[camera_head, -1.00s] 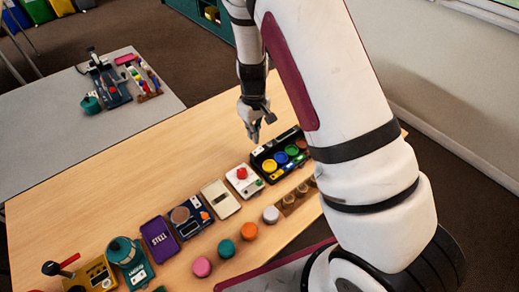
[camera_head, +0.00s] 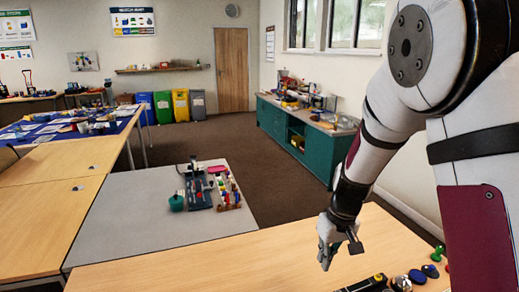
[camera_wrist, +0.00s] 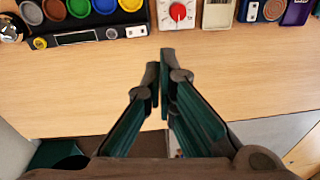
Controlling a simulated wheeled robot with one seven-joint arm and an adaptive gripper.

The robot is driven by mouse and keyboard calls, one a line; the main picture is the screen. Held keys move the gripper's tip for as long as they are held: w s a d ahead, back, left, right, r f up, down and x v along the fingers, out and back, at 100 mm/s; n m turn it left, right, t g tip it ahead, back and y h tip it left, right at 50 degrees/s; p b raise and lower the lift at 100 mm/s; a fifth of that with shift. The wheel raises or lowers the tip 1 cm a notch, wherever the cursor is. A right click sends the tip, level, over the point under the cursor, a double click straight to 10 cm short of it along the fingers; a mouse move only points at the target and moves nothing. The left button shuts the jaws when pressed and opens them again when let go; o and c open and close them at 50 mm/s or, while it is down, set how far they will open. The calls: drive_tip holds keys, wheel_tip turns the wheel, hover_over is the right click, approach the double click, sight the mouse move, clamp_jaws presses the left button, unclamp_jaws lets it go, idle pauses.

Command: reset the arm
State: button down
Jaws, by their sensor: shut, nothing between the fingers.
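My gripper (camera_head: 325,266) hangs above the wooden table (camera_head: 225,272) on the right side of the head view, with my arm bent above it. In the wrist view my gripper (camera_wrist: 160,72) points toward the row of items, with its two fingers together and nothing between them. The bare wood of the table (camera_wrist: 250,75) lies below the fingers.
In the wrist view a black tray with coloured discs (camera_wrist: 85,38) and a white box with a red dial (camera_wrist: 177,14) stand past the fingertips. A grey table (camera_head: 140,225) with a small device (camera_head: 198,190) stands behind. Teal cabinets (camera_head: 290,145) line the right wall.

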drive_tip(key=s+r+m+t, duration=0.1)
drive_tip(key=s+r, duration=0.4)
drive_tip(key=r, duration=0.3)
drive_tip(key=s+r+t, duration=0.1)
drive_tip(key=s+r, duration=0.5)
drive_tip(key=r, duration=0.2)
drive_tip(key=s+d+r+m+t, duration=0.1)
drive_tip(key=s+r, duration=0.1)
drive_tip(key=s, duration=0.4)
drive_tip(key=s+r+t+h, duration=0.1)
drive_tip(key=s+r, duration=0.2)
drive_tip(key=s, duration=0.4)
drive_tip(key=shift+d+r+m, duration=0.25)
drive_tip(key=shift+d+m, duration=0.1)
drive_tip(key=shift+m, duration=0.05)
